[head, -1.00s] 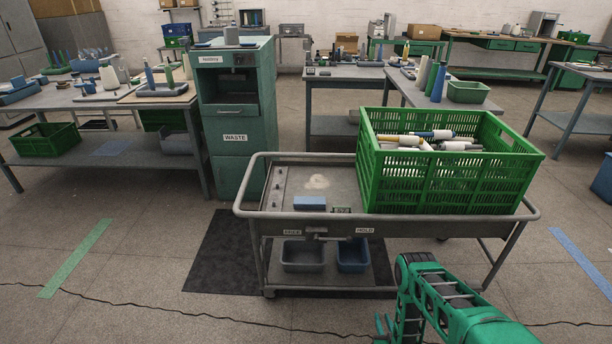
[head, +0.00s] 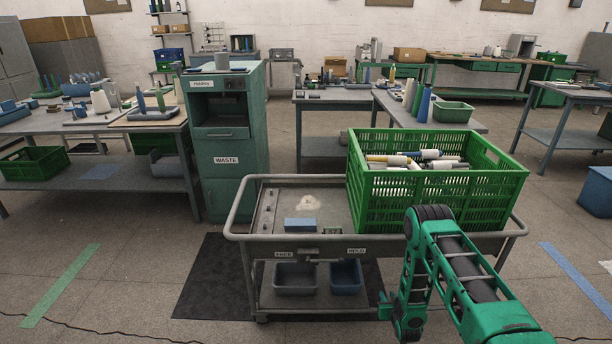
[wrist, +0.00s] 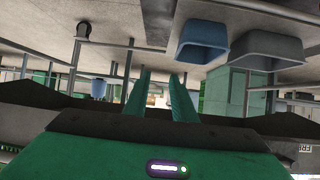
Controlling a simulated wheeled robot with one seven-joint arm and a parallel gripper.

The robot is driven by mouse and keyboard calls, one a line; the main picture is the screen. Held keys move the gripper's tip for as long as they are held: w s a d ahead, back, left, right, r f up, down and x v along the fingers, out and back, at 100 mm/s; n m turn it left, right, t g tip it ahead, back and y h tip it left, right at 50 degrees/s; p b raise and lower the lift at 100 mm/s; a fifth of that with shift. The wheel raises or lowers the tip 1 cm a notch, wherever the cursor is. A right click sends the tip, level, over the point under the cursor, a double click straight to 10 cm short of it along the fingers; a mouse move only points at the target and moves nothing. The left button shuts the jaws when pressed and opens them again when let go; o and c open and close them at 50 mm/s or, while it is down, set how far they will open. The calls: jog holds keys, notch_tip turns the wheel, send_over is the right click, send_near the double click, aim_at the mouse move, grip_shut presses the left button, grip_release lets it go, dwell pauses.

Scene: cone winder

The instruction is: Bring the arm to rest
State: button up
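My arm, green with black joints, reaches in from the lower right of the head view and bends down in front of the cart (head: 262,239). My gripper (wrist: 161,88) shows in the wrist view with its two green fingers apart and nothing visible between them. In the head view the hand is low in front of the cart's right half, and its fingers are hard to make out there. A green crate (head: 430,195) holding several yarn cones and tubes stands on the cart's right side, behind my arm's elbow.
A blue block (head: 300,224) lies on the cart top. A grey bin (head: 295,279) and a blue bin (head: 346,277) sit on its lower shelf. A green waste cabinet (head: 226,150) stands behind left.

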jog(key=w+d+r+g+h, duration=0.15)
jog(key=d+r, duration=0.25)
jog(key=r, duration=0.5)
jog(key=w+d+r+g, duration=0.15)
jog(key=d+r, duration=0.25)
jog(key=r, duration=0.5)
jog(key=s+d+r+m+g, duration=0.1)
jog(key=s+d+r+g, duration=0.15)
jog(key=s+r, duration=0.45)
jog(key=s+d+r+m+g+h, duration=0.1)
jog(key=s+d+r, duration=0.25)
jog(key=r, duration=0.65)
jog(key=s+d+r+m+g, duration=0.1)
jog(key=s+d+r, duration=0.1)
jog(key=s+r, duration=0.5)
jog(key=s+a+r+m+g+y, duration=0.1)
jog(key=s+r, duration=0.4)
jog(key=s, duration=0.6)
jog(key=s+a+r+m+g+y, duration=0.1)
jog(key=s+a+r, duration=0.3)
jog(key=s, duration=0.8)
jog(key=s+a+r+m+g+y, duration=0.1)
jog(key=s+a+r+g, duration=0.1)
jog(key=s+r, duration=0.4)
jog(key=s+a, duration=0.1)
jog(key=s, duration=0.4)
jog(key=shift+s, duration=0.15)
jog(key=shift+a+g, duration=0.1)
jog(key=shift+g, duration=0.25)
